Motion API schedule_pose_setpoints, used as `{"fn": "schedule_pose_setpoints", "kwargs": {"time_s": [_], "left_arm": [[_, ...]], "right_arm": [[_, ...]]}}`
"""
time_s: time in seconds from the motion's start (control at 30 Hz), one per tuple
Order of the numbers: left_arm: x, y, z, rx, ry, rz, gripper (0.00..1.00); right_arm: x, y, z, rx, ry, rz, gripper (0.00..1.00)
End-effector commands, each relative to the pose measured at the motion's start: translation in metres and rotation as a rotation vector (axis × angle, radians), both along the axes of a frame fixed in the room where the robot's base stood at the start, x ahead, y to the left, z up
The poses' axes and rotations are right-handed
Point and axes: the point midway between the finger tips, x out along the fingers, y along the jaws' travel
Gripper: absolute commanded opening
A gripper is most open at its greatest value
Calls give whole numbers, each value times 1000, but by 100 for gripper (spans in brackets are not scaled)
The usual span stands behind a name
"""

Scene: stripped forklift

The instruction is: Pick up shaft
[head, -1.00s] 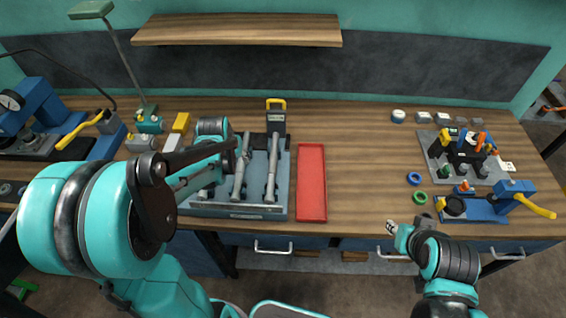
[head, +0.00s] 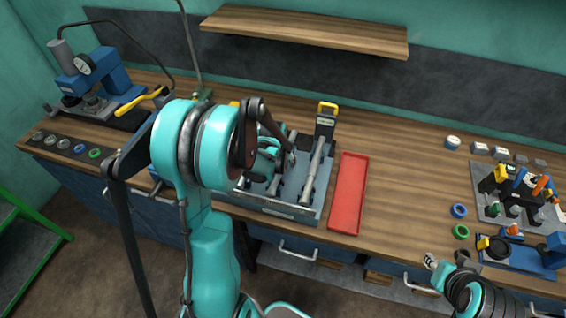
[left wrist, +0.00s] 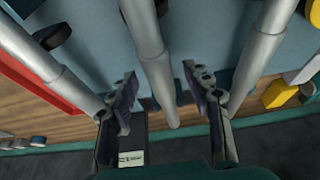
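Several grey metal shafts lie side by side in a grey-blue tray (head: 300,214) on the bench. In the head view, the rightmost shaft (head: 312,172) is in clear sight, and my left arm partly covers the others. My left gripper (head: 284,160) is over the tray. In the left wrist view, the left gripper (left wrist: 163,98) is open, its two fingers on either side of the middle shaft (left wrist: 152,52) with gaps visible. Other shafts lie left (left wrist: 45,62) and right (left wrist: 258,60) of the fingers. My right gripper (head: 434,263) is at the bench's front edge; its fingers are too small to judge.
A red tray (head: 349,195) stands right of the shaft tray. A blue press (head: 100,80) is at the far left, and a grey tool plate (head: 490,208) is at the right. A shelf (head: 305,28) hangs above.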

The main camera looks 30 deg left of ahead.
Motion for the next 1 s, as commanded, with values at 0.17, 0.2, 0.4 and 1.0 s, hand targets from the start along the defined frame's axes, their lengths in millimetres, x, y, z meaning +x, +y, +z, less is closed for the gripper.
{"fn": "schedule_pose_setpoints", "kwargs": {"time_s": [0.17,0.2,0.4,1.0], "left_arm": [[0,0,0,0,0,0,5],[0,0,0,0,0,0,0],[0,0,1,0,-1,0,0],[0,0,33,-1,-1,0,0]], "right_arm": [[0,0,0,0,0,0,32],[0,0,0,0,0,0,32],[0,0,0,0,0,0,32],[0,0,9,0,0,0,32]]}}
